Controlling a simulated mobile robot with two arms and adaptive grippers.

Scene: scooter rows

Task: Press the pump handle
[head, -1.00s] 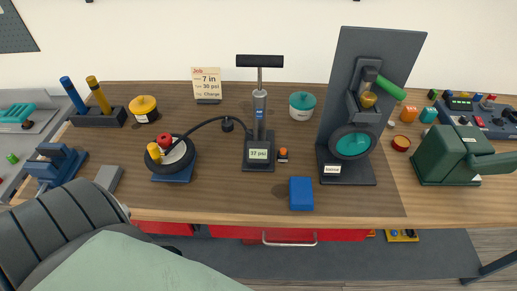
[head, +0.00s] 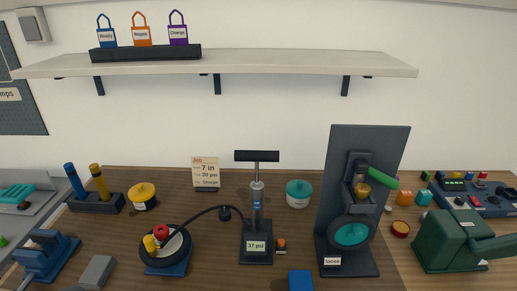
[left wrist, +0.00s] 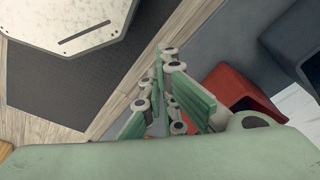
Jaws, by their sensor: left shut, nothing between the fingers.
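The pump (head: 257,205) stands upright on the bench in the head view. Its black T-shaped handle (head: 257,156) is raised on a silver rod above the cylinder. A gauge display on its base reads 37 psi (head: 256,245). A black hose runs left from the pump to a small tyre (head: 166,249) on a blue stand. Neither gripper shows in the head view. In the left wrist view my left gripper (left wrist: 160,52) is shut and empty, away from the pump, with floor and red and grey shapes behind it.
A job card (head: 206,173) stands behind the pump. A teal-lidded jar (head: 299,193) and a dark upright stand (head: 338,195) with a wheel are to the right. A green machine (head: 450,242) is farther right. A shelf (head: 280,64) with three tags hangs above.

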